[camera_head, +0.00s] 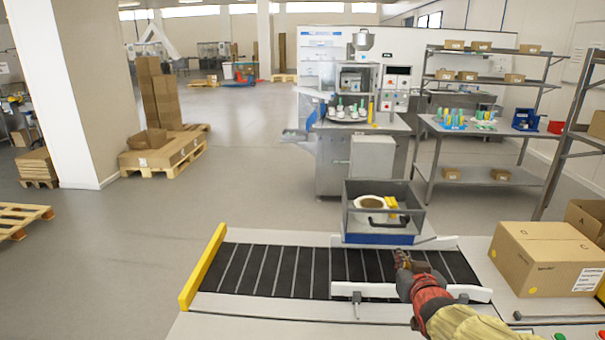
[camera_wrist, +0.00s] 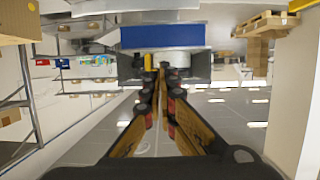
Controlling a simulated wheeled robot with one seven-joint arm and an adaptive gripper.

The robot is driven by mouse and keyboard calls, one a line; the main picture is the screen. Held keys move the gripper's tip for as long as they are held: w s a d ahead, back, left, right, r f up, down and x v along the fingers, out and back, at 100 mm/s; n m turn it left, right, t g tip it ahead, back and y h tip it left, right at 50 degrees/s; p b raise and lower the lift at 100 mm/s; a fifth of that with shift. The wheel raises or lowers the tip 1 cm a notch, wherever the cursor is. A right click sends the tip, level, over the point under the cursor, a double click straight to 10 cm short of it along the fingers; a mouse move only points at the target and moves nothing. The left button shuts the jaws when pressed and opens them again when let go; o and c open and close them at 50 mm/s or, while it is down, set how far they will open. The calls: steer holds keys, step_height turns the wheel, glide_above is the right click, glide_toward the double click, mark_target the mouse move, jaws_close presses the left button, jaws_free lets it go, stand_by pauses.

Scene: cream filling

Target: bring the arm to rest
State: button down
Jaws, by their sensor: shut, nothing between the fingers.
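My gripper (camera_head: 403,259) is over the right half of the black conveyor belt (camera_head: 290,272), its arm reaching in from the lower right. In the wrist view its two fingers (camera_wrist: 155,92) run up the picture, shut and empty. A grey bin with a blue base (camera_head: 384,239) stands beyond the gripper at the belt's far side, apart from it. The bin holds a white ring-shaped thing (camera_head: 366,202) and a yellow thing (camera_head: 391,203). The wrist view looks upside down and shows the blue base (camera_wrist: 162,37) ahead of the fingers.
A cardboard box (camera_head: 535,258) stands right of the belt. A yellow end bar (camera_head: 203,266) closes the belt's left end. A filling machine (camera_head: 356,120) stands behind the bin, with a shelf table (camera_head: 480,128) to its right. Open floor (camera_head: 240,170) lies left.

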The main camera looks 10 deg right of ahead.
steer(key=s+a+f+g, duration=0.1)
steer(key=s+f+g, duration=0.5)
steer(key=s+f, duration=0.4)
steer(key=s+a+r+n+g+y, duration=0.1)
steer(key=s+a+r, duration=0.3)
steer(key=s+a, duration=0.3)
steer(key=s+a+r+n+g+y, duration=0.1)
steer(key=s+a+r, duration=0.4)
steer(key=s, duration=0.7)
steer(key=shift+s+a+y, duration=0.15)
steer(key=shift+a+y, duration=0.35)
steer(key=shift+a, duration=0.35)
